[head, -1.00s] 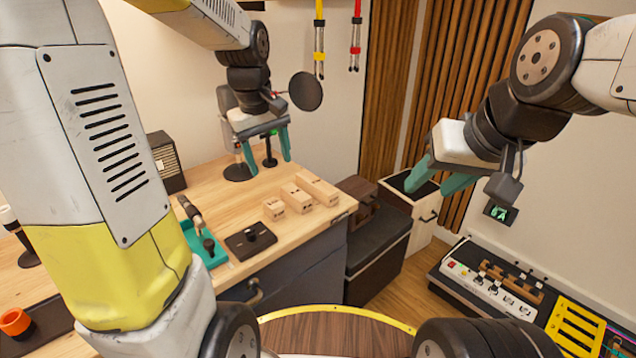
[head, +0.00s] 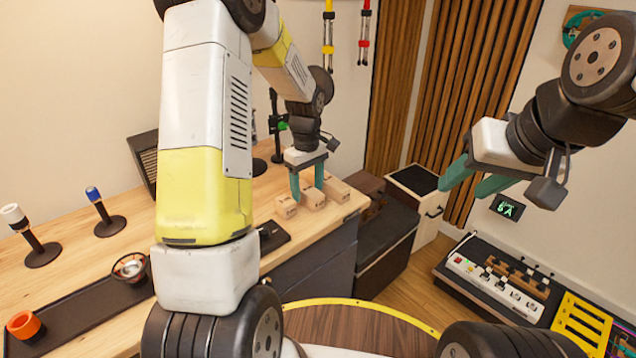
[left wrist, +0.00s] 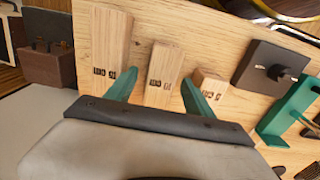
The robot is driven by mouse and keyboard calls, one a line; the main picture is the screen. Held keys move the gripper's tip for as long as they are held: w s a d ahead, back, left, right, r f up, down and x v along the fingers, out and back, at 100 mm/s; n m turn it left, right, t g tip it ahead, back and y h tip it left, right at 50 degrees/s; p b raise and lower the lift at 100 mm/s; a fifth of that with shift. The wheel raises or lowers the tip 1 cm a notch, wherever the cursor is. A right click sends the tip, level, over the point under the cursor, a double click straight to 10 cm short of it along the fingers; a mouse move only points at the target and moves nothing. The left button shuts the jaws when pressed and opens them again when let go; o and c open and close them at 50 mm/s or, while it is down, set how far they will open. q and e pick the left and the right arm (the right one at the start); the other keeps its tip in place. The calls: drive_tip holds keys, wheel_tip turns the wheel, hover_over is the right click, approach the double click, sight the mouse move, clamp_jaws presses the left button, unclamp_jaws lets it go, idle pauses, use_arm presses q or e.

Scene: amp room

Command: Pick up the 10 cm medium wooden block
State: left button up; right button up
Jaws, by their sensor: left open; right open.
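Three pale wooden blocks of different lengths lie side by side on the wooden desk. The middle-length block (head: 313,202) lies between the short block (head: 286,207) and the long block (head: 338,191). In the left wrist view, the medium block (left wrist: 162,82) shows between my open left fingers (left wrist: 159,77), with the long block (left wrist: 103,45) to its left and the short block (left wrist: 208,82) to its right. In the head view, my left gripper (head: 307,189) points down over the blocks; contact cannot be told. My right gripper (head: 474,184) is open and empty, away from the desk.
A black plate with a knob (left wrist: 271,65) and a teal holder (left wrist: 290,108) lie on the short block's side. A dark tray (head: 85,318) with an orange cup (head: 25,325) is at lower left. A dark bench (head: 383,238) stands beyond the desk's right end.

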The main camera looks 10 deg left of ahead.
use_arm(q)
drive_tip(key=shift+f, duration=0.5)
clamp_jaws()
